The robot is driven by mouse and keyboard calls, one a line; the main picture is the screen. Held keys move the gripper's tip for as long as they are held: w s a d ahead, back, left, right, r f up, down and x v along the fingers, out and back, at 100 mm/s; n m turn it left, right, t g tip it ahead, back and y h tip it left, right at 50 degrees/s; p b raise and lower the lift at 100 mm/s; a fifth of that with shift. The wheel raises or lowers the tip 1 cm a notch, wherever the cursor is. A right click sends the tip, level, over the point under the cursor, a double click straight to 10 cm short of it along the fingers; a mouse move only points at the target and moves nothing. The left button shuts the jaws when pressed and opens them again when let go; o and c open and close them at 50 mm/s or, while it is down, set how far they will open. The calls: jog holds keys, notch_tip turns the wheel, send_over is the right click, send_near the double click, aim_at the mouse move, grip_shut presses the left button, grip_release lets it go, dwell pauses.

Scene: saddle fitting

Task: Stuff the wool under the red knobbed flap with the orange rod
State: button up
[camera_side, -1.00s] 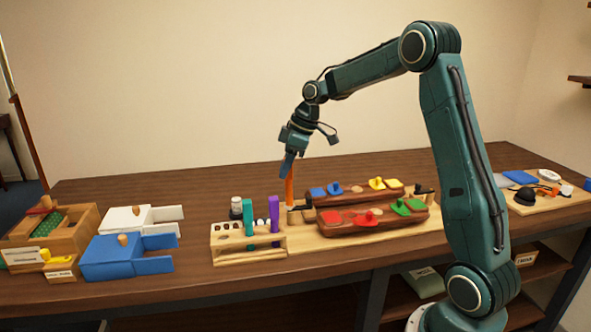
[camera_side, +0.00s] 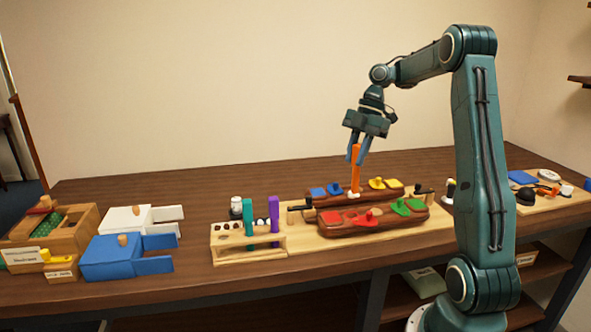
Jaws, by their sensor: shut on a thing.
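My gripper (camera_side: 355,156) is shut on the orange rod (camera_side: 356,178) and holds it upright above the two brown padded saddle pieces. The red knobbed flap (camera_side: 367,219) is on the front brown piece (camera_side: 385,222), a little in front of the rod. A small whitish tuft (camera_side: 353,195), perhaps the wool, shows at the rod's lower end. Whether the rod touches it cannot be told. What lies under the red flap is hidden.
Green flaps (camera_side: 402,207) share the front piece; blue (camera_side: 318,192) and yellow (camera_side: 378,183) flaps sit on the back piece. A wooden rack (camera_side: 250,255) with teal and purple rods stands left. Boxes stand far left; a board with small items lies far right.

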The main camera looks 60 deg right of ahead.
aim_at(353, 186)
jog(key=shift+f, duration=0.1)
jog(key=shift+f, duration=4.35)
dwell(1.0)
jog(key=shift+r, duration=0.1)
jog(key=shift+r, duration=4)
jog(key=shift+w, duration=0.15)
